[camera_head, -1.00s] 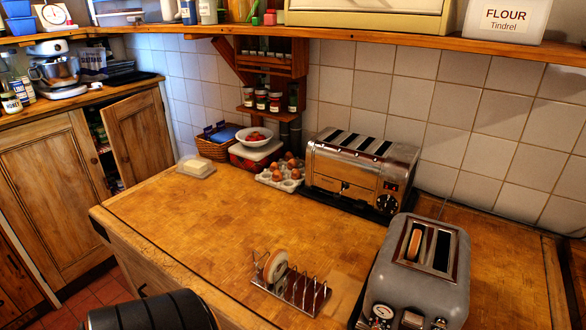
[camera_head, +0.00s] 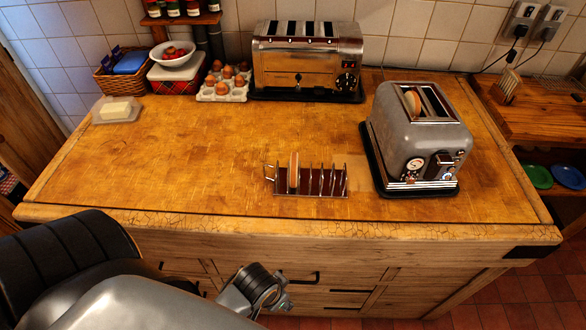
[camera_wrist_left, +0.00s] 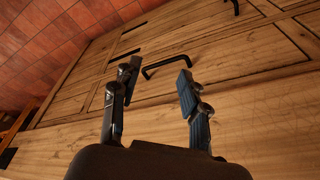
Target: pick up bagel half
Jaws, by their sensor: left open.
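One bagel half (camera_head: 293,172) stands upright in the metal toast rack (camera_head: 335,190), near the counter's front edge in the head view. Another bagel half (camera_head: 412,102) sits in the left slot of the grey toaster (camera_head: 430,145). My left gripper (camera_head: 280,296) is in front of the counter, below its top and apart from the rack. In the left wrist view my left gripper (camera_wrist_left: 157,80) is open and empty, with cabinet fronts and a black handle (camera_wrist_left: 165,66) beyond its fingers. My right gripper is not in view.
A long chrome toaster (camera_head: 305,70) stands at the back, beside an egg tray (camera_head: 223,92). A butter dish (camera_head: 116,110) is at the left. The wooden counter (camera_head: 180,160) is clear between the butter dish and the rack. Its front edge lies between my gripper and the rack.

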